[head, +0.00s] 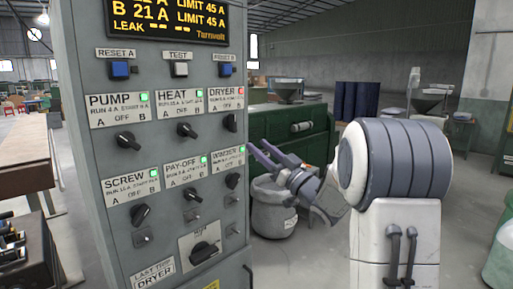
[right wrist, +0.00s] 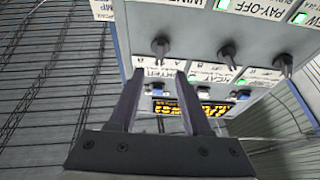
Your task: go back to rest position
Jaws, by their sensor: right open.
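My right gripper (head: 257,148) is open and empty, in front of the right edge of the grey control cabinet (head: 88,215). Its fingers point left towards the panel, near the WINDER label; I cannot tell whether they touch it. In the right wrist view the two fingers of the gripper (right wrist: 160,76) stand apart with nothing between them. The panel shows upside down beyond them, with black knobs (right wrist: 160,47) and a lit display (right wrist: 195,107). The left gripper is not in view.
The cabinet carries RESET and TEST buttons (head: 179,69), rotary knobs (head: 186,130) and a large lower switch (head: 204,252). The DRYER lamp (head: 241,91) looks red; others are green. A grey bin (head: 273,213) and green cabinet (head: 262,125) stand behind. A bench (head: 25,150) is left.

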